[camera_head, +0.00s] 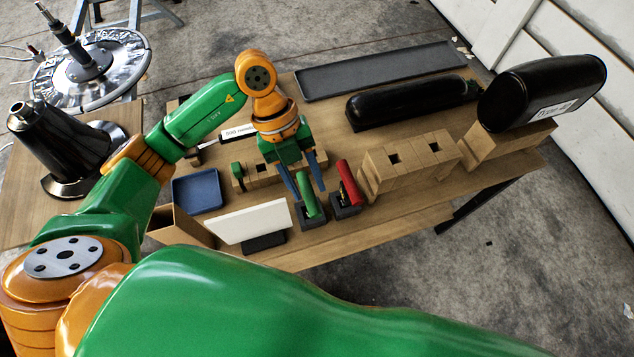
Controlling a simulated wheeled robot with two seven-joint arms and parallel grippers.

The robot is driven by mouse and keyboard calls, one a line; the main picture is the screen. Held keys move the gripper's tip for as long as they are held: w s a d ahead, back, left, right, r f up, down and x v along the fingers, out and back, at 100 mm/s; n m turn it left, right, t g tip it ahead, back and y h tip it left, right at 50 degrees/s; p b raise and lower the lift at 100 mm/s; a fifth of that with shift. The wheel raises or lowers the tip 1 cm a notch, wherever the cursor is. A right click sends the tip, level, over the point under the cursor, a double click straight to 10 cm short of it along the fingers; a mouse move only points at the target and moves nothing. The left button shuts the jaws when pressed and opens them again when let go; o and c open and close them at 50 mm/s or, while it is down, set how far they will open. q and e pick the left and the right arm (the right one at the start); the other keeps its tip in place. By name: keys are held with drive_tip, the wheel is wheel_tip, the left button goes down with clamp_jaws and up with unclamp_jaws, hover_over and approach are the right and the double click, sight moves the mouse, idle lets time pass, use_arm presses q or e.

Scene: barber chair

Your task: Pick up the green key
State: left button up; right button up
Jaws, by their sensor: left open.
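The green key (309,196) stands tilted in a small dark holder (312,217) near the front edge of the wooden table. A red key (350,183) stands in a similar holder just to its right. My left gripper (304,190) reaches down over the table with its two blue fingers apart. The fingers are open around or just behind the green key's upper part; I cannot tell whether they touch it. The left arm comes in from the left. My right gripper is not in view.
A white panel (252,221) on a dark stand and a blue tray (197,190) stand left of the keys. Wooden blocks (412,162), a black cylinder (408,104) and a long grey tray (380,68) lie to the right and behind. A black headrest-like object (540,92) stands far right.

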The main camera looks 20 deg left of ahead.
sight(315, 209)
use_arm(q)
drive_tip(key=shift+s+f, duration=0.15)
drive_tip(key=shift+f, duration=0.45)
drive_tip(key=p+x, duration=0.1)
drive_tip(key=x, duration=0.5)
drive_tip(key=shift+s+f, duration=0.1)
drive_tip(key=shift+f, duration=0.3)
clamp_jaws()
